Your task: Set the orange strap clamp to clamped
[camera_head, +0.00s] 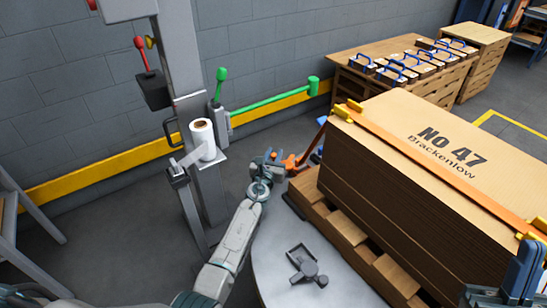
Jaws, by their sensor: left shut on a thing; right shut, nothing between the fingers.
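The orange strap clamp (294,163) is at the near left side of the large brown carton stack (335,165), low down beside the pallet. The orange strap (435,165) runs across the top of the carton, between yellow corner pieces. My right gripper (482,295) seems to be the grey part at the lower right edge, shut and empty, partly cut off.
A grey post (185,85) with levers and a white roll (202,138) stands left of the clamp. A green bar (270,101) reaches along the wall. A wooden crate (347,90) with blue-handled items stands behind.

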